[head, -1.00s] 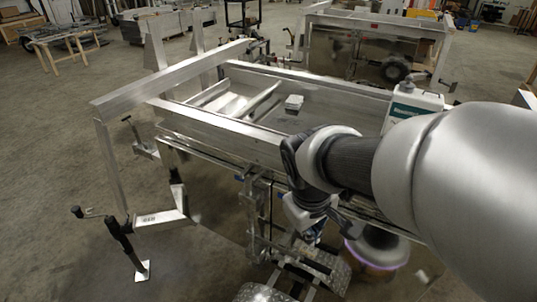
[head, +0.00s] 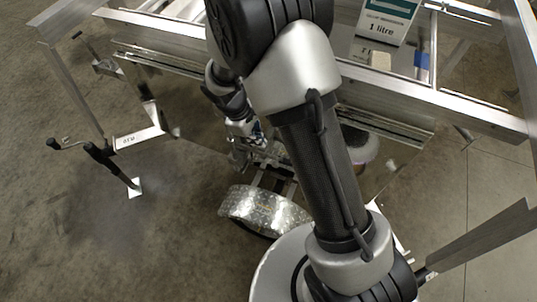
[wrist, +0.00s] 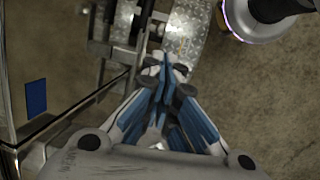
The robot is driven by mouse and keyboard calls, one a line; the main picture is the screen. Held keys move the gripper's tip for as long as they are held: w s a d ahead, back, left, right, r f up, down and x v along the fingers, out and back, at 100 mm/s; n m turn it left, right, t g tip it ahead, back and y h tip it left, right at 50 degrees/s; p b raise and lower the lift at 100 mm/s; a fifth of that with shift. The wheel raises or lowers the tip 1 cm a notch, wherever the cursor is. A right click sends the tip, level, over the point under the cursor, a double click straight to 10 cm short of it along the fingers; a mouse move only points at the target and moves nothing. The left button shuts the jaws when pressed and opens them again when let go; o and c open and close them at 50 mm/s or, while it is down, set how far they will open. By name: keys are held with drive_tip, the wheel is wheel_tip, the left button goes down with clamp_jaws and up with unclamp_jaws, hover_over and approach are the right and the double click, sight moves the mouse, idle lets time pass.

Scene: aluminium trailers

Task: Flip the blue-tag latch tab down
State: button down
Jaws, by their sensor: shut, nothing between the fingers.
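My gripper (wrist: 166,72) is shut with nothing between its blue-padded fingers. In the wrist view it points toward the trailer's metal frame and fender. A blue tag (wrist: 36,97) is on a shiny panel at the left of the wrist view, to the left of my gripper and apart from it. I cannot make out a latch tab clearly beside it. In the head view my gripper (head: 247,145) is small and partly hidden by my arm, low beside the trailer's side and above the fender.
The aluminium trailer (head: 478,113) spans the top of the head view. Its tread-plate fender (head: 262,207) is below my gripper. A labelled 1 litre container (head: 388,20) and a pale block (head: 380,60) are on the trailer. Open concrete floor lies to the left.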

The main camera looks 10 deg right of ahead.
drive_tip(key=shift+f, duration=0.1)
drive_tip(key=b+x, duration=0.4)
drive_tip(key=x, duration=0.9)
drive_tip(key=shift+f+b, duration=0.35)
drive_tip(key=shift+f, duration=0.05)
drive_tip(key=shift+d, duration=0.15)
drive_tip(key=shift+s+d+f+y+b, duration=0.1)
drive_tip(key=shift+f+y+b, duration=0.05)
drive_tip(key=shift+y+b, duration=0.15)
